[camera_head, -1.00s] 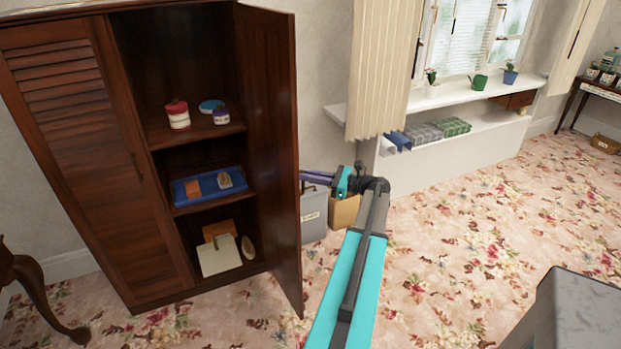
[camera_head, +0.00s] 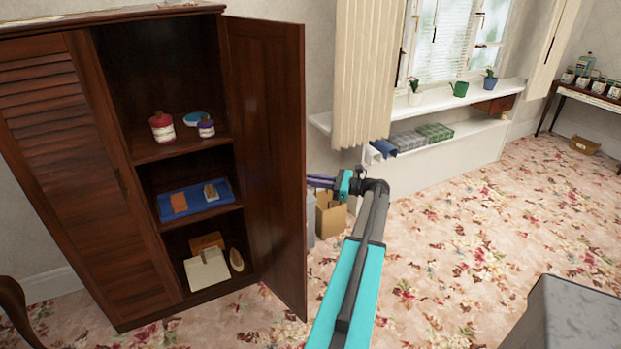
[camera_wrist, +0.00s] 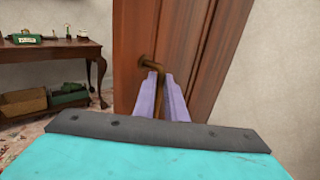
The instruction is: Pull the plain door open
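The plain door (camera_head: 268,150) is the smooth right door of the dark wooden cabinet (camera_head: 112,12). It stands wide open, swung out to the right, and its inner face shows in the head view. In the wrist view the door's outer face (camera_wrist: 200,45) fills the middle, with a bronze bar handle (camera_wrist: 158,72) on it. My gripper's two purple fingers (camera_wrist: 163,97) are closed around the handle, one on each side. In the head view my gripper (camera_head: 320,182) reaches behind the door's free edge, and the door hides the fingertips.
The louvred left door (camera_head: 65,170) is shut. Jars, a blue tray (camera_head: 195,200) and other items sit on the shelves. A cardboard box (camera_head: 330,215) stands behind my gripper, near the window sill (camera_head: 430,105). Open carpet (camera_head: 470,240) lies to the right.

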